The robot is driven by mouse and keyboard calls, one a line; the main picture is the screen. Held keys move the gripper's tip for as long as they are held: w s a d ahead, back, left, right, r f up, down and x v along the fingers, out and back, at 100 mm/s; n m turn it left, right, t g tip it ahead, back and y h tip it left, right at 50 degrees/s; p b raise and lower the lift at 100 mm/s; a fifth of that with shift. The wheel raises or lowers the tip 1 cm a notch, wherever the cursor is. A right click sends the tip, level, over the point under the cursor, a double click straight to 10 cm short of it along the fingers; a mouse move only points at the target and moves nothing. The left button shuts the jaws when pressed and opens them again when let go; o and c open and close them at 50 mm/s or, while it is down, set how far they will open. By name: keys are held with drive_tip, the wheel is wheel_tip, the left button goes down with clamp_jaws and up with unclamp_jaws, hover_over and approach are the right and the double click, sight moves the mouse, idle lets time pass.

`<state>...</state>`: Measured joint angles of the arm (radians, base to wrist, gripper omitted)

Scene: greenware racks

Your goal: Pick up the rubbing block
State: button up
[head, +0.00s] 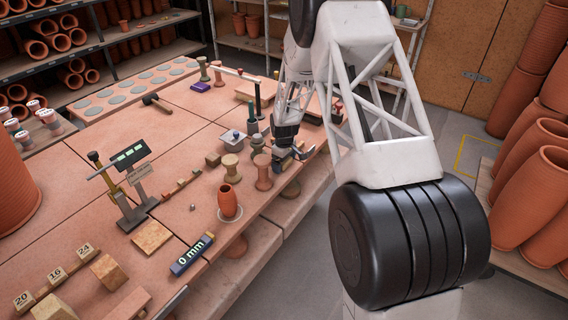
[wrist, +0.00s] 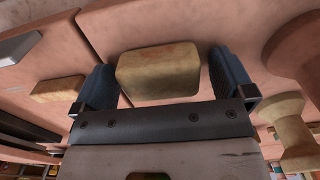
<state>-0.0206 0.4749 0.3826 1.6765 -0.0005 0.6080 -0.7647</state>
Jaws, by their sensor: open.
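A tan, rounded block (wrist: 158,72), which looks like the rubbing block, lies on the terracotta tabletop (wrist: 140,22). In the wrist view it sits between the two blue fingers of my gripper (wrist: 162,80). The fingers are open, one on each side of it, with a narrow gap showing near the right finger. Whether the left finger touches it, I cannot tell. In the head view my gripper (head: 292,154) is low over the table's right edge, and the block cannot be made out clearly there.
Spool-shaped stands (head: 263,172) are close to my gripper, also in the wrist view (wrist: 288,130). A second flat block (wrist: 58,88) lies to the left. The table's middle is fairly clear.

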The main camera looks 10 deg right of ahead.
drive_tip(key=shift+c, duration=0.3)
drive_tip(key=c, duration=1)
drive_tip(key=shift+r, duration=0.1)
drive_tip(key=shift+c, duration=0.2)
drive_tip(key=shift+r, duration=0.65)
drive_tip(key=shift+s+r, duration=0.2)
drive_tip(key=shift+r, duration=0.35)
drive_tip(key=shift+s+r, duration=0.2)
drive_tip(key=shift+r, duration=0.35)
drive_tip(key=s+r, duration=0.1)
drive_tip(key=s, duration=1.4)
drive_tip(key=shift+d+r, duration=0.15)
drive_tip(key=shift+s, duration=0.1)
